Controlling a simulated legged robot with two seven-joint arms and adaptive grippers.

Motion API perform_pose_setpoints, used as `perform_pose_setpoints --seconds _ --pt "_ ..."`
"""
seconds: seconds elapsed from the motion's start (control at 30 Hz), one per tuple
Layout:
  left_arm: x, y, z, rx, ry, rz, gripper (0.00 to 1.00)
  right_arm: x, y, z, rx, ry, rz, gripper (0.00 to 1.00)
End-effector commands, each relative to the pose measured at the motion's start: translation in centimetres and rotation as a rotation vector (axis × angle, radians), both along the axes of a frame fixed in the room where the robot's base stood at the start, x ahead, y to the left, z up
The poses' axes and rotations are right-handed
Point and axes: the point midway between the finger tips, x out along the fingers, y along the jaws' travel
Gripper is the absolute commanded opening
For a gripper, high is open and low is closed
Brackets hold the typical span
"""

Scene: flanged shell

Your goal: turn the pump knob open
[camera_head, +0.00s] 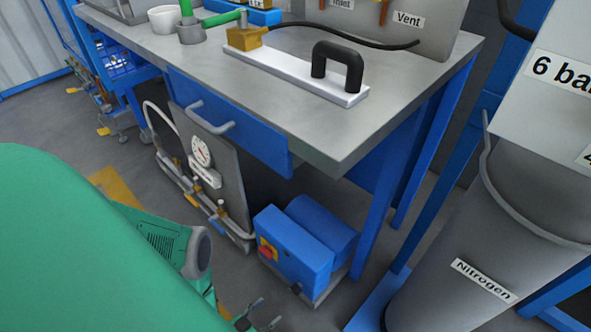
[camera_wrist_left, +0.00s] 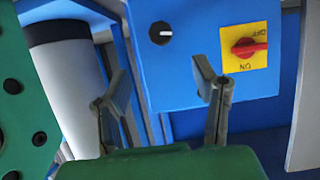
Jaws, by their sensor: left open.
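The blue pump box (camera_head: 300,245) stands on the floor under the bench. A red switch on a yellow plate marked ON and OFF (camera_head: 267,249) is on its front. A small black knob (camera_head: 296,288) is lower right; in the left wrist view, which is upside down, the black knob (camera_wrist_left: 161,33) has a sideways white mark, and the red switch (camera_wrist_left: 250,47) lies roughly sideways. My left gripper (camera_head: 260,315) is open and empty in front of the box, low in the head view; in the wrist view its fingers (camera_wrist_left: 160,85) are apart, touching neither knob.
The grey bench (camera_head: 330,150) with a blue drawer (camera_head: 230,120) overhangs the pump. A gauge panel (camera_head: 205,160) stands left of it. A grey Nitrogen cylinder (camera_head: 480,260) is on the right. Floor shows in front of the pump.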

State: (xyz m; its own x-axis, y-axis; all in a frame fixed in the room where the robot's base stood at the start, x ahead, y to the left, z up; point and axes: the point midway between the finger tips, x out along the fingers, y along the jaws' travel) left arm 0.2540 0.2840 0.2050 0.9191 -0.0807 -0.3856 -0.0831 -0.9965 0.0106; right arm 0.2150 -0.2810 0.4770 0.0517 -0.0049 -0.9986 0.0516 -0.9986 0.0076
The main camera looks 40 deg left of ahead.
Motion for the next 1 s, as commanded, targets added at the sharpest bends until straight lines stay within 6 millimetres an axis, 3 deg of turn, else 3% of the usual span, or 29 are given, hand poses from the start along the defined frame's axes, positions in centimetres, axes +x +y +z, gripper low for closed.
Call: perform_pose_setpoints --seconds 0.17,0.5,0.7,1.0 --pt "1.5 -0.1 -0.8 0.014 -0.008 0.008 0.54 0.0 0.0 -0.8 0.000 0.001 0.000 0.40" --pt "8.1 -0.6 -3.7 0.011 -0.008 0.007 0.54 0.0 0.0 -3.6 0.000 0.001 0.000 0.40" --pt "11.1 -0.8 -4.8 0.011 -0.007 0.006 0.54 0.0 0.0 -4.9 0.000 0.000 0.000 0.40" --pt "12.6 -1.0 -5.3 0.010 -0.004 0.004 0.54 0.0 0.0 -5.4 0.000 0.000 0.000 0.40"
